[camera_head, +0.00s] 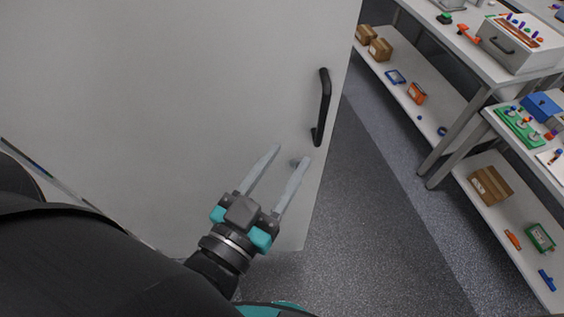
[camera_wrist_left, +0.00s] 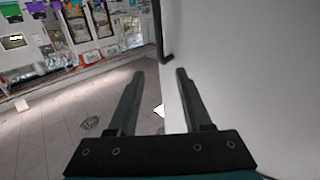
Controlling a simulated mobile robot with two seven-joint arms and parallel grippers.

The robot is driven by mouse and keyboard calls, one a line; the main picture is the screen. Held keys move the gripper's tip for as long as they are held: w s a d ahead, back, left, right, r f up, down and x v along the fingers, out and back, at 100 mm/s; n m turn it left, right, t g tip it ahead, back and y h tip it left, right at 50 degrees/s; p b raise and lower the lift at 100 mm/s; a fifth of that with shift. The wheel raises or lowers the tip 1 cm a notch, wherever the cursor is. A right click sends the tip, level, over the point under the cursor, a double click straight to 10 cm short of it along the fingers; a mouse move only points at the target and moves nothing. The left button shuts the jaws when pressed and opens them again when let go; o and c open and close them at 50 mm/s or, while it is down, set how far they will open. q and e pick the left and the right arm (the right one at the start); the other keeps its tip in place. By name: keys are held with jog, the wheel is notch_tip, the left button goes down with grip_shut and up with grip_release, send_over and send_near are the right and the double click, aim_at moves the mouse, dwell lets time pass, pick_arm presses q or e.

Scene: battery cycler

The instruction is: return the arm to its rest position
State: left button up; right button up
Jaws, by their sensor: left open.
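My left gripper (camera_head: 291,157) is open and empty, with its two grey fingers apart. In the head view it is in front of a large pale grey door or panel (camera_head: 170,90), below a black vertical handle (camera_head: 323,108). The fingers do not touch the handle. The left wrist view shows the same open fingers (camera_wrist_left: 160,75) with nothing between them, the pale panel (camera_wrist_left: 260,70) to the right and part of the black handle (camera_wrist_left: 160,35) above. My right gripper is not in view.
Tables with lower shelves (camera_head: 435,100) stand at the right, holding boxes, tools and a grey case (camera_head: 520,45). Grey floor (camera_head: 390,230) lies clear between the panel and the tables. The left wrist view shows a cluttered shelf (camera_wrist_left: 80,70) at upper left and open tiled floor (camera_wrist_left: 50,135).

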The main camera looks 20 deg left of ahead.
pick_arm(q)
jog(key=shift+s, duration=0.2)
dwell(0.5)
jog(key=s+d+f+g+b, duration=0.1)
jog(key=s+f+g+b, duration=0.2)
jog(key=f, duration=1.2)
jog(key=s+f+m+g+b, duration=0.1)
jog(key=f+g+b, duration=0.3)
jog(key=f, duration=1.2)
jog(key=s+d+f+g+b, duration=0.15)
jog(key=f+b, duration=0.35)
jog(key=f, duration=1)
jog(key=s+a+f+g+b, duration=0.2)
jog(key=s+f, duration=0.3)
jog(key=f, duration=0.4)
jog(key=s+a+f+g+y+b, duration=0.1)
jog(key=s+a+f+g+b, duration=0.2)
jog(key=f, duration=0.7)
jog(key=s+a+f+g+b, duration=0.3)
jog(key=s+a+f+b, duration=0.2)
jog(key=s+f, duration=0.4)
jog(key=shift+a+f+y+b, duration=0.3)
jog(key=shift+f+y, duration=0.1)
jog(key=shift+f, duration=0.1)
jog(key=shift+s+g, duration=0.15)
jog(key=shift+g, duration=0.1)
